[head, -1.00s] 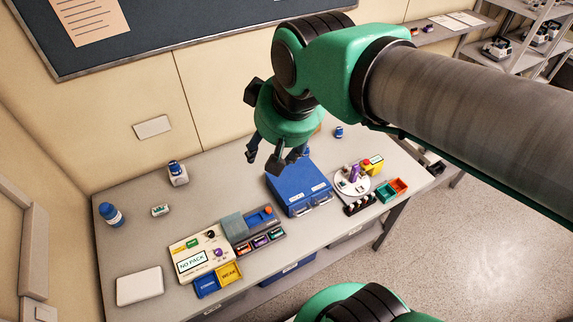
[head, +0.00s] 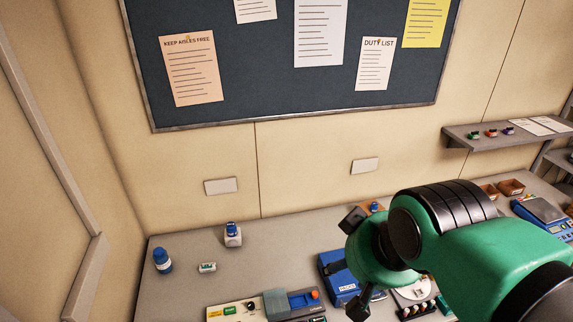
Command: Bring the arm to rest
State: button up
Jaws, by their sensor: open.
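My green and black arm reaches in from the lower right of the head view. My gripper (head: 346,289) points down over the table, in front of the blue case (head: 341,287), and hides part of it. Its dark fingers are apart, with nothing seen between them. The fingertips are near the lower edge, and I cannot tell their height above the case.
The grey table (head: 262,255) holds a blue-capped bottle (head: 162,261), a small white box (head: 207,267), a white-and-blue container (head: 233,235) and a pump panel (head: 237,310), cut by the lower edge. A noticeboard (head: 285,75) and wall shelf (head: 490,137) are behind.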

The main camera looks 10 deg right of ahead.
notch_tip(320, 180, down, 11)
jog(key=b, duration=1)
jog(key=shift+b, duration=0.35)
